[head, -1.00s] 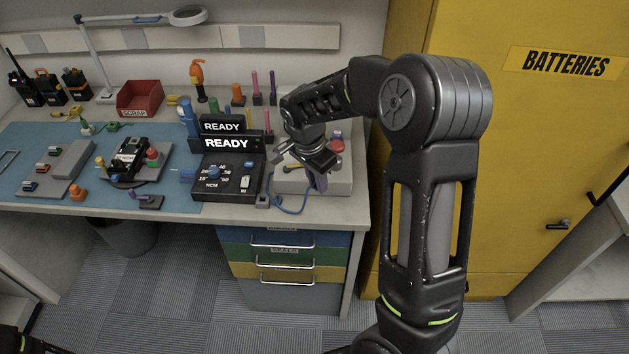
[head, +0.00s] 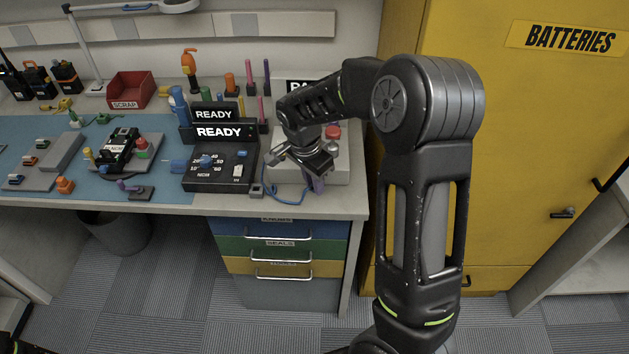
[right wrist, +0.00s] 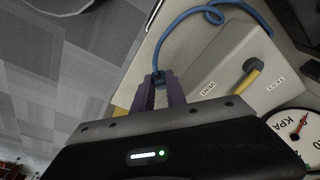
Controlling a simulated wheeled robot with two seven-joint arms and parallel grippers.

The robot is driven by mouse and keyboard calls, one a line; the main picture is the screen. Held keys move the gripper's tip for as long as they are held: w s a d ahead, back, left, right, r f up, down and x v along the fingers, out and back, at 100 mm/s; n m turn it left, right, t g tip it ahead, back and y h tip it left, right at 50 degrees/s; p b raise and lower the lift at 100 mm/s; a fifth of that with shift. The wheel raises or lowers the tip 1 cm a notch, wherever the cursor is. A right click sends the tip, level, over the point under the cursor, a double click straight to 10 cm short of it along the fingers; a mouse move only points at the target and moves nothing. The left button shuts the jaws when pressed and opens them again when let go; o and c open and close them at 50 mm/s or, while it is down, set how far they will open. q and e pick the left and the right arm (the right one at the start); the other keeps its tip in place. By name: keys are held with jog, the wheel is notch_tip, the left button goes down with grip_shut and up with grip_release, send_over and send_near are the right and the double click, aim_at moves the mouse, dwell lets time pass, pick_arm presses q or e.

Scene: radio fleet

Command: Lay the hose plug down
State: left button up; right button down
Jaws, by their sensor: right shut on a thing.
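My right gripper (head: 317,184) is at the front of the pale grey box (head: 339,176) near the bench's right end. In the head view the plug is too small and hidden to make out, but the blue hose (head: 283,200) loops beside the fingers towards the black READY tester (head: 215,180). My left gripper is not in view.
In the right wrist view the box has a yellow handle (right wrist: 251,72), VENT and TEST labels and a KPA gauge (right wrist: 298,128). A red button (head: 332,132) is on its top. The bench's front edge (head: 335,211) is close below. A yellow cabinet (head: 530,140) stands right.

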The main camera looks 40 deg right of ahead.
jog(key=shift+f+b, duration=0.45)
jog(key=shift+f, duration=0.45)
jog(key=c, duration=1.3)
grip_release()
jog(key=shift+r, duration=0.1)
jog(key=r, duration=0.2)
jog(key=a+r, duration=0.1)
jog(key=r, duration=0.4)
jog(key=shift+s+a+r+b, duration=0.1)
jog(key=shift+a+r+b, duration=0.1)
jog(key=shift+r+b, duration=0.15)
jog(key=shift+f, duration=0.1)
